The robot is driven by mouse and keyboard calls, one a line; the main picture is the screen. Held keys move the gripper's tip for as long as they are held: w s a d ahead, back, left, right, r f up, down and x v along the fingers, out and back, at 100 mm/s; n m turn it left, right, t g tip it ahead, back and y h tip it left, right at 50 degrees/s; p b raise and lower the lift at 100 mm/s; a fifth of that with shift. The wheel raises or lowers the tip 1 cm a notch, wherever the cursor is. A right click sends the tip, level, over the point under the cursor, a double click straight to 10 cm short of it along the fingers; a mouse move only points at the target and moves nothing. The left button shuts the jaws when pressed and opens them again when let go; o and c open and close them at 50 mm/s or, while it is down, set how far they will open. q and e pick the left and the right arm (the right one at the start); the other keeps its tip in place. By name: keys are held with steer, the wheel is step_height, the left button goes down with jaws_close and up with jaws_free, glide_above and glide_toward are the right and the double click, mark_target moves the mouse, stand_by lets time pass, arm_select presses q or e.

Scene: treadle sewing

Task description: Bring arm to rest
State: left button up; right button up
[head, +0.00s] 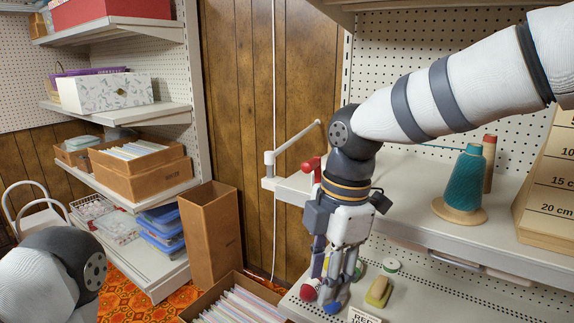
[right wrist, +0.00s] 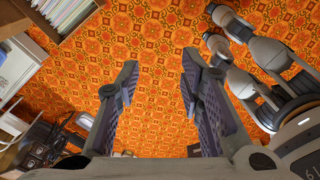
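My right gripper (head: 332,287) hangs fingers down in front of the right-hand shelves in the head view. In the right wrist view the same gripper (right wrist: 160,95) is open, its two fingers well apart with nothing between them; patterned floor shows beyond. My right arm (head: 450,90) comes in from the upper right, bent at the elbow. A slim grey swing arm (head: 295,141) stands on an upright post at the shelf's left end, pointing up and right, apart from my gripper. My left arm shows only at the lower left; its gripper is out of view.
A shelf (head: 410,170) holds a teal thread cone (head: 464,178) and a marked wooden board (head: 550,190). A sponge-like block (head: 378,291) and small round items lie below. A tall brown box (head: 210,235) and a file box (head: 240,305) stand left. Open orange floor (right wrist: 160,40) lies under my gripper.

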steer(key=s+d+f+m+g+y, duration=0.1)
steer(key=s+d+f+m, duration=0.2)
steer(key=s+f+m, duration=0.65)
steer(key=s+d+f+m+g, duration=0.1)
steer(key=s+d+f+m, duration=0.3)
steer(key=s+f, duration=1)
arm_select(q)
steer(key=shift+s+r, duration=0.1)
steer(key=shift+s, duration=0.4)
arm_select(e)
steer(key=s+d+f+m+h, duration=0.2)
steer(key=s+d+f+m, duration=0.5)
steer(key=s+d+m, duration=0.2)
steer(key=shift+s+d+m, duration=0.2)
steer(key=shift+s+m, duration=0.15)
steer(key=shift+s, duration=0.6)
